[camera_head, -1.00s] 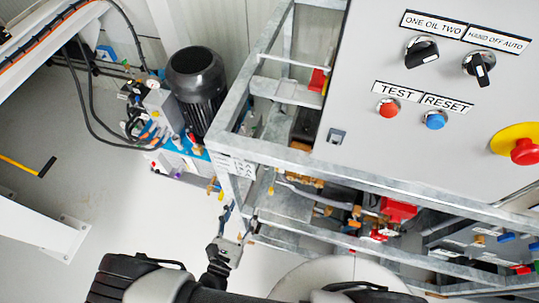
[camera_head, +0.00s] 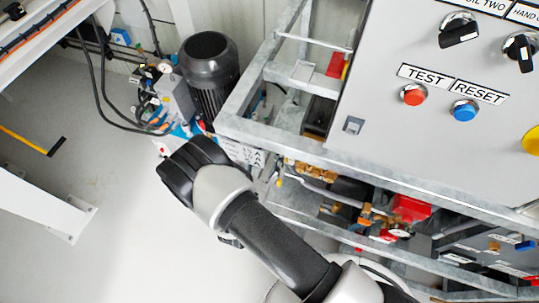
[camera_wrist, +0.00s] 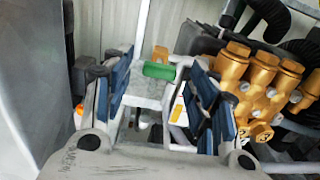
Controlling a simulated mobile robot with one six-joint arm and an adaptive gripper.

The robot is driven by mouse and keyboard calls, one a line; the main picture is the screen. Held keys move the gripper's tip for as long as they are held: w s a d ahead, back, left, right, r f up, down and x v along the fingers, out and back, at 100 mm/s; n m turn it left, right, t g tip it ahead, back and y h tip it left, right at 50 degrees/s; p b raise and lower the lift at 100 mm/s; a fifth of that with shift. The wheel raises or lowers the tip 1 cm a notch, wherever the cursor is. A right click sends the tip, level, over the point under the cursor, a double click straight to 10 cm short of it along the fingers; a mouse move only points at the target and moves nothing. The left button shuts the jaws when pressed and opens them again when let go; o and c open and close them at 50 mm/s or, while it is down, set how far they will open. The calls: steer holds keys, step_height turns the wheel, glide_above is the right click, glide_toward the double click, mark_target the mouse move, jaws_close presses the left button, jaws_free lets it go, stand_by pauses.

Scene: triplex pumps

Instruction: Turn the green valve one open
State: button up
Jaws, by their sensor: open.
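A green handle (camera_wrist: 159,70), seemingly the green valve, shows in the wrist view near a grey metal frame bar (camera_wrist: 148,92). An orange-brown piece (camera_wrist: 160,53) sits just behind it. My gripper (camera_wrist: 160,78) is open, with one blue-padded finger on each side of the green handle in the picture. I cannot tell how far the handle is beyond the fingertips. No contact shows. In the head view my arm (camera_head: 275,240) reaches up and left to the corner of the frame. My gripper and the green handle cannot be made out there.
Brass pump fittings (camera_wrist: 262,78) and black hoses stand close on the right in the wrist view. The control panel (camera_head: 390,130) and galvanized frame (camera_head: 400,172) fill the right of the head view. A black motor (camera_head: 209,70) stands behind.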

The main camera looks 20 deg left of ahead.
steer(key=shift+w, duration=0.65)
steer(key=shift+c, duration=0.5)
steer(key=c, duration=1)
